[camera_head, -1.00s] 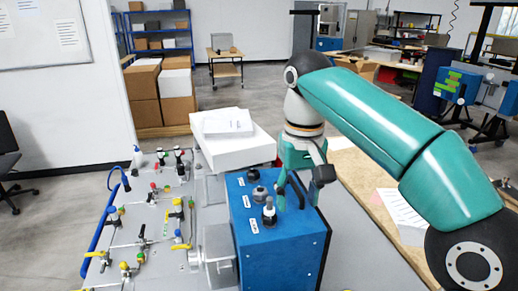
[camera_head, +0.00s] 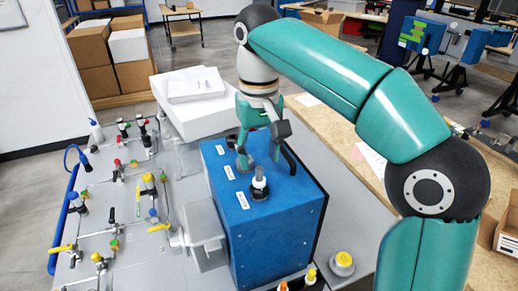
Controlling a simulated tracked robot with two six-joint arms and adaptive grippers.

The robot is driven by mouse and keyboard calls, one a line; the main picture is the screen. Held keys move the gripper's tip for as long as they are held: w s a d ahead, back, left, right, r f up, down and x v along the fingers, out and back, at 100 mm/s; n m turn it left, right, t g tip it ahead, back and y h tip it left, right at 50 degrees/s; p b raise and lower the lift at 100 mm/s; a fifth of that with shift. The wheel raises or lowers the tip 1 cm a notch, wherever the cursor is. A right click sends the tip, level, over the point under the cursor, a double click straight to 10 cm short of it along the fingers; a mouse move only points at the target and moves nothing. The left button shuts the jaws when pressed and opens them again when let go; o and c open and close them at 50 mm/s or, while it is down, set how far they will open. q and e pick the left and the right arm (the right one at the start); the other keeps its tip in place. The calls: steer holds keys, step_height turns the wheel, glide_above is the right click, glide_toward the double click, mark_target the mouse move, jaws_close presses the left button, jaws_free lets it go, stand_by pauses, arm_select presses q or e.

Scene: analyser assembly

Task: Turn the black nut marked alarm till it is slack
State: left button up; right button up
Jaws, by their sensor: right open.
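A blue analyser box (camera_head: 275,230) stands on the grey bench. Its top carries a row of small white labels (camera_head: 229,172), too small to read. A dark fitting with a pale upper part (camera_head: 259,182) stands upright beside the nearest label. My right gripper (camera_head: 262,155) points down over the far part of the box top, with its fingers apart. It hides the fittings beside the two farther labels, so I cannot tell which nut is marked alarm or whether the fingers touch one. My left gripper is not in view.
A black handle (camera_head: 289,158) stands close to the right of the gripper. To the left is a grey panel (camera_head: 130,240) with valves and tubing. White boxes (camera_head: 195,105) stand behind. A yellow-topped knob (camera_head: 343,261) is at the front right.

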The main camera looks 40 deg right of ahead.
mark_target(259, 180)
steer(key=shift+f+b, duration=2.8)
steer(key=shift+f, duration=1.45)
